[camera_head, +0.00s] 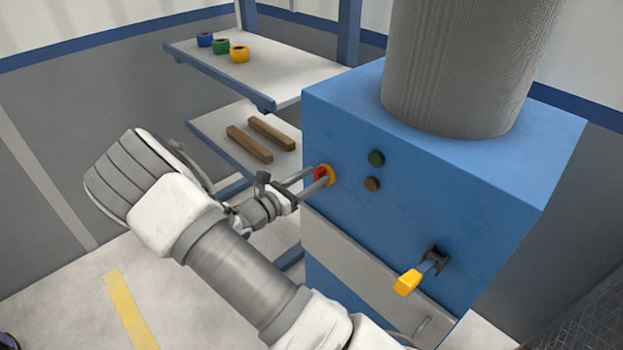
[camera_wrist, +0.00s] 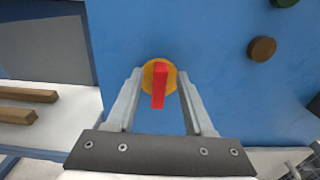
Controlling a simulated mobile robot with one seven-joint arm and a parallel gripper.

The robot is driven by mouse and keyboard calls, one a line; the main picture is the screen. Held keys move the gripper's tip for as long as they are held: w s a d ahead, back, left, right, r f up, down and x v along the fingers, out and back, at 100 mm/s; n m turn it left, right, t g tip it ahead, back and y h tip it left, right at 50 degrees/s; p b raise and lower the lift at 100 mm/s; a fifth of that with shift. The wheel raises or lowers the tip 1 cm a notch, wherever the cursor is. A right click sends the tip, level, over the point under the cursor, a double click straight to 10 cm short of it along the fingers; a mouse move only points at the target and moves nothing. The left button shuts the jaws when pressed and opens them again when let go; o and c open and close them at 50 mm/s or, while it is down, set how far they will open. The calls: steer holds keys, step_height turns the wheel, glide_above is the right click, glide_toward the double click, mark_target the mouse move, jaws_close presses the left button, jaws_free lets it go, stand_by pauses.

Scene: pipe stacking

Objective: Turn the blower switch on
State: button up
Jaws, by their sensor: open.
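The blower is a blue box (camera_head: 450,185) with a wide ribbed grey duct on top. Its switch, a red handle on a round yellow base (camera_head: 331,172), is on the box's front face at the left. In the wrist view the red handle (camera_wrist: 159,88) hangs nearly upright, tilted slightly, in front of the yellow disc (camera_wrist: 148,78). My gripper (camera_head: 318,178) is open at the switch. In the wrist view the two fingers (camera_wrist: 157,80) stand one on each side of the red handle, with gaps between. Contact is not visible.
A green button (camera_head: 376,158) and a brown button (camera_head: 372,184) are right of the switch. A yellow-handled lever (camera_head: 408,281) sticks out lower right. Shelves at the left hold tape rolls (camera_head: 239,54) and wooden bars (camera_head: 270,132).

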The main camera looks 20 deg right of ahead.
jaws_close()
steer(key=shift+m, duration=0.3)
steer(key=m, duration=0.3)
steer(key=shift+s+d+f+m+b, duration=0.1)
steer(key=shift+s+f+m+b, duration=0.05)
steer(key=shift+s+m+b, duration=0.2)
steer(key=m+b, duration=0.2)
steer(key=m, duration=0.2)
steer(key=f+m+b, duration=0.1)
steer(key=m+b, duration=0.2)
steer(key=m, duration=0.2)
steer(key=s+m+b, duration=0.1)
steer(key=m+b, duration=0.1)
steer(key=m, duration=0.2)
steer(key=shift+d+f, duration=0.2)
steer(key=shift+f, duration=0.15)
steer(key=shift+m+b, duration=0.4)
steer(key=shift+m, duration=0.05)
